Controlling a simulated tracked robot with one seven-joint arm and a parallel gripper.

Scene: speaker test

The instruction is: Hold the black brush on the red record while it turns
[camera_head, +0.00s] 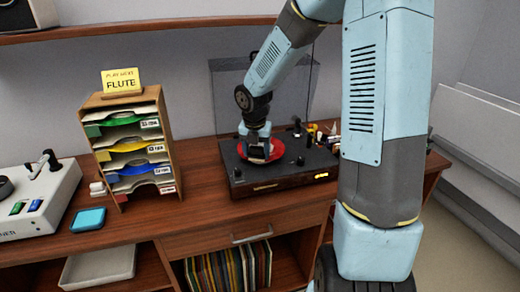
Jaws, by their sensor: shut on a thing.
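The red record (276,153) lies flat on the dark turntable (232,165) on the wooden cabinet top. My gripper (258,153) points down over the record, near its middle. Its jaws are shut on a small dark thing, seemingly the black brush, low against the record. The brush is mostly hidden by the gripper and too small to make out clearly. I cannot tell whether it touches the record, nor whether the record is turning.
A clear raised lid (228,88) stands behind the turntable. Small bottles and tools (322,136) lie at its right. A wooden sleeve rack (164,190) with a yellow "FLUTE" card (121,80), a teal pad (88,219) and a white machine (45,205) stand left.

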